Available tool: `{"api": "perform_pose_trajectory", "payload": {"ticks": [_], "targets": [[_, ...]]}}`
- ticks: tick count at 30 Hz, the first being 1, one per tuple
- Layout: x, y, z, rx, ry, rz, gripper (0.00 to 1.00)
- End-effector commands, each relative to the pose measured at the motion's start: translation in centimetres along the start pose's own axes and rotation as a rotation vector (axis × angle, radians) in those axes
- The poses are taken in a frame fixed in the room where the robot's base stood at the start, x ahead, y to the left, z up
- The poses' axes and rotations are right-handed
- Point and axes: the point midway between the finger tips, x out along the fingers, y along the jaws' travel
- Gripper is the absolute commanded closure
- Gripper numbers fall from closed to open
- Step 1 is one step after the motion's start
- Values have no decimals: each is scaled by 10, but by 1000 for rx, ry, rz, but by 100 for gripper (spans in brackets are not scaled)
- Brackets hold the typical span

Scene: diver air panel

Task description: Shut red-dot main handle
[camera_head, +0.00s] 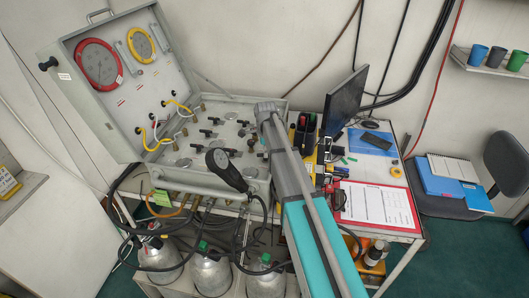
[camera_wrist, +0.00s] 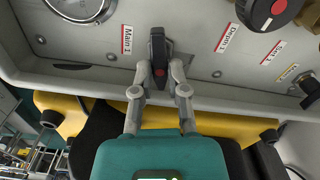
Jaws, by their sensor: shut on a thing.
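In the wrist view the red-dot main handle (camera_wrist: 158,46) is a black lever with a red dot near its lower end. It stands upright in the picture, just right of the "Main 1" label (camera_wrist: 127,39). My gripper (camera_wrist: 160,73) has its two grey fingers closed on the lower end of this handle, one on each side of the red dot. In the head view my arm crosses the right part of the grey air panel (camera_head: 212,143) and hides the gripper and this handle.
A large black knob with a red centre (camera_wrist: 272,10) is at the upper right, and a gauge (camera_wrist: 80,5) at the upper left. A yellow part (camera_wrist: 75,110) lies below the panel edge. A black handset (camera_head: 226,170) and a monitor (camera_head: 343,100) flank my arm.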

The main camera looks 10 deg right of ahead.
Motion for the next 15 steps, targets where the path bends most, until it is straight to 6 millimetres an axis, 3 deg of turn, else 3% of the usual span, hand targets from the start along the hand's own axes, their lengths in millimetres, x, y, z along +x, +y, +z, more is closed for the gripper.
{"api": "perform_pose_trajectory", "payload": {"ticks": [15], "targets": [[0,-5,3,257,-8,-8,100]]}}
